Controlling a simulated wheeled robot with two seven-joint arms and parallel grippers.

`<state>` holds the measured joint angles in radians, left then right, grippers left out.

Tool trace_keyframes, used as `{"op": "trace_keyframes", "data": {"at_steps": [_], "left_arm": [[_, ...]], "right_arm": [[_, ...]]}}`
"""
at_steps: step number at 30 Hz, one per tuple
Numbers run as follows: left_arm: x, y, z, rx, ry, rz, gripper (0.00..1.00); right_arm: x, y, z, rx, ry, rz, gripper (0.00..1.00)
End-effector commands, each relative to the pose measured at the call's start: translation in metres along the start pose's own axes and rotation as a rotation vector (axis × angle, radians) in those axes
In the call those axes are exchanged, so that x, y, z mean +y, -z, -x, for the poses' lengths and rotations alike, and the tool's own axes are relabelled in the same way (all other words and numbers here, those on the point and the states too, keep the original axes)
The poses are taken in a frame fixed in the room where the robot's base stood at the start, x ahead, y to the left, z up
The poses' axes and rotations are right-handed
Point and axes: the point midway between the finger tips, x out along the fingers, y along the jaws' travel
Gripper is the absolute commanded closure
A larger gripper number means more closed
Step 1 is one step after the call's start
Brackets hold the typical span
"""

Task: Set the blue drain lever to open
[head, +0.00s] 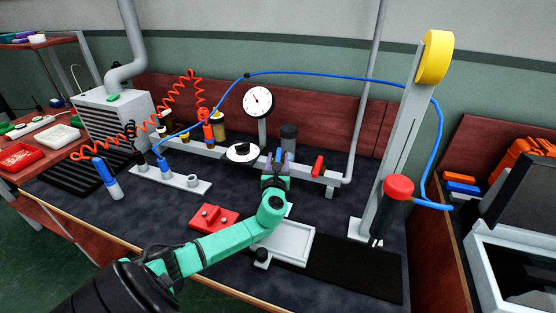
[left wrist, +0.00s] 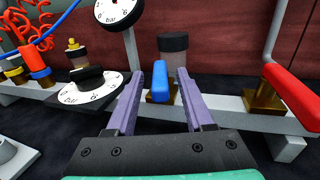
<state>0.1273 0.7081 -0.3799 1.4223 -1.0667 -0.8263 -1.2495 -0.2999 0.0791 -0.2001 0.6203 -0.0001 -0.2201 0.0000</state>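The blue drain lever (left wrist: 160,80) sits on a small brass valve body on the grey manifold bar (left wrist: 222,117). In the left wrist view it stands between my left gripper's two purple fingers, with a visible gap on each side. My left gripper (head: 279,162) is open, and its fingers reach toward the bar from the front. In the head view the lever (head: 279,154) is small and partly hidden by the fingers. I cannot tell whether either finger touches it. My right gripper is not in view.
A red lever (left wrist: 292,92) on a brass valve stands to the right on the same bar. A black knob on a white dial (left wrist: 88,82) lies to the left. A pressure gauge (head: 258,100) and a dark-capped cylinder (head: 288,136) stand behind. A grey tray (head: 286,242) lies in front.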

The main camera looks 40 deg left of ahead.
Motion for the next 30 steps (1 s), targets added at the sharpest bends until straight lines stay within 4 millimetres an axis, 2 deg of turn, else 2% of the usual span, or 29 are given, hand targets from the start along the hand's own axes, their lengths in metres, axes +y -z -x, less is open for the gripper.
{"op": "trace_keyframes", "data": {"at_steps": [5, 8, 11, 21, 24, 27, 30], "left_arm": [[0.000, -0.004, 0.000, 0.000, 0.001, 0.000, 0.47], [0.000, -0.018, 0.000, -0.001, 0.002, 0.001, 0.47], [0.000, -0.043, 0.000, -0.003, 0.002, 0.003, 0.47], [-0.001, -0.147, 0.000, -0.005, 0.003, 0.002, 0.47], [0.000, -0.173, 0.000, -0.004, 0.002, 0.002, 0.47], [0.000, -0.190, 0.000, -0.003, 0.001, 0.001, 0.47], [0.000, -0.199, 0.000, -0.001, 0.000, 0.000, 0.47]], "right_arm": [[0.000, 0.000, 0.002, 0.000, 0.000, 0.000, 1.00], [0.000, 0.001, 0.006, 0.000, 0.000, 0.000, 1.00], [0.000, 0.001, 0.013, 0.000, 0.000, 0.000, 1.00], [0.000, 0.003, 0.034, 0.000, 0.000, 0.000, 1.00], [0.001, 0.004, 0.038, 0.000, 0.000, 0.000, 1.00], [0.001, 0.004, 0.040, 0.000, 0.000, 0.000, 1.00], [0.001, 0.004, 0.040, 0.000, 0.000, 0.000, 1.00]]}}
